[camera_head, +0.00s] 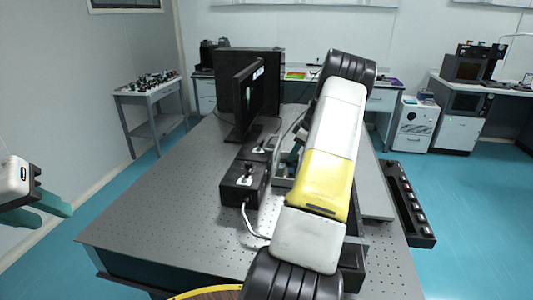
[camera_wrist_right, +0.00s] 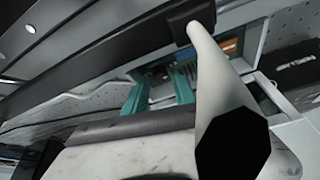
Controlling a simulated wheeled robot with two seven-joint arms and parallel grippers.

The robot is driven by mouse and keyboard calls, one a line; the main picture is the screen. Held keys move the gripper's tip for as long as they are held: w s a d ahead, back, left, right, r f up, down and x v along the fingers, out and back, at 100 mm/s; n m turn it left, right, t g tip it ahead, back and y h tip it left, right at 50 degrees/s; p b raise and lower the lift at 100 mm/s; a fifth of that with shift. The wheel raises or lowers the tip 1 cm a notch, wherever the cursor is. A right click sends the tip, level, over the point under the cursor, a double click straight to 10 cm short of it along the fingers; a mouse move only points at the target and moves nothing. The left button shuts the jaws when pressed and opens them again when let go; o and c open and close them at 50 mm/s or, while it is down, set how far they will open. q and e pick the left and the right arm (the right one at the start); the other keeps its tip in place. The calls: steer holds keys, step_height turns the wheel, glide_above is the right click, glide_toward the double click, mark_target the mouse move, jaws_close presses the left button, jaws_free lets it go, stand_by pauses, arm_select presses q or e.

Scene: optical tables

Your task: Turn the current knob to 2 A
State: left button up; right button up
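I cannot make out the current knob or its scale in either view. A grey instrument (camera_head: 281,182) stands on the table, mostly hidden behind my right arm. My right gripper's teal fingers show in the right wrist view (camera_wrist_right: 160,90), apart with a gap between them. They are close to a light-coloured casing with a coloured panel (camera_wrist_right: 232,47), partly covered by a white cable or tube (camera_wrist_right: 218,75). In the head view only a bit of teal finger shows beside the arm. My left gripper (camera_head: 40,209) is at the left edge, fingers apart and empty, away from the table.
The perforated optical table (camera_head: 160,210) is clear at front left. Black boxes with small fittings (camera_head: 240,188) stand left of my right arm, with a white cable in front. A monitor (camera_head: 245,100) stands behind. A black power strip (camera_head: 405,205) runs along the right side.

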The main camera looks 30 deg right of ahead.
steer(key=shift+x, duration=1.2)
jaws_close()
steer(key=shift+m, duration=0.3)
steer(key=m, duration=0.1)
steer(key=m+h, duration=0.1)
steer(key=m, duration=0.1)
steer(key=shift+s+a+t, duration=0.1)
steer(key=shift+a+t, duration=0.1)
steer(key=shift+t, duration=0.1)
steer(key=shift+a+m+h, duration=0.1)
steer(key=shift+m+h, duration=0.7)
steer(key=shift+m, duration=1)
